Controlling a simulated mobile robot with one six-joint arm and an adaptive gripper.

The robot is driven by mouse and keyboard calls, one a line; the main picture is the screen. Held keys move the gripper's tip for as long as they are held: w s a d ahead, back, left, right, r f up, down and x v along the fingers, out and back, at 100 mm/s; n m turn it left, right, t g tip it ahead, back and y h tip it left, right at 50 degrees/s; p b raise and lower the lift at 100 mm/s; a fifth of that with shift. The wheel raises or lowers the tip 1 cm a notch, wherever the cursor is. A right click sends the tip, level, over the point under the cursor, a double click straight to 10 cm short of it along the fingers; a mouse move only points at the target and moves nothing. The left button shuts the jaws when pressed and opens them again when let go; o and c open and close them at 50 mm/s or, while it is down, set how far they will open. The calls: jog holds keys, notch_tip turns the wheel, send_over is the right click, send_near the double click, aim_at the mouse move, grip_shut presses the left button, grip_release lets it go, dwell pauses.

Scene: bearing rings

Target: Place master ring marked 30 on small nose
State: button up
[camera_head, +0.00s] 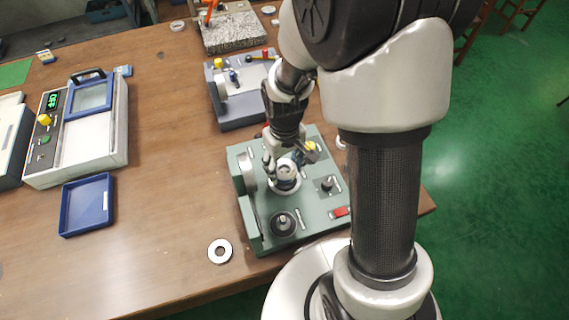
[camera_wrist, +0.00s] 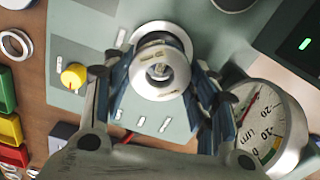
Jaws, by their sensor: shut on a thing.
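My gripper (camera_wrist: 158,84) is shut on a pale metal ring (camera_wrist: 143,82), its fingers on either side of it. The ring's marking is too small to read. My gripper (camera_head: 284,160) partly hides this spot in the head view.
The fixture carries a dial gauge (camera_wrist: 262,125), a yellow knob (camera_wrist: 74,76), a dark round post (camera_head: 285,223) and a red switch (camera_head: 341,212). A loose ring (camera_head: 220,251) lies on the table. A blue-grey fixture (camera_head: 238,105) stands behind; a blue tray (camera_head: 87,205) lies left.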

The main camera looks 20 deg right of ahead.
aim_at(284, 173)
jog(key=shift+f+b, duration=1.35)
jog(key=shift+f, duration=0.55)
jog(key=o, duration=1.5)
jog(key=shift+r, duration=0.15)
notch_tip(284, 173, up, 12)
jog(key=shift+f, duration=0.1)
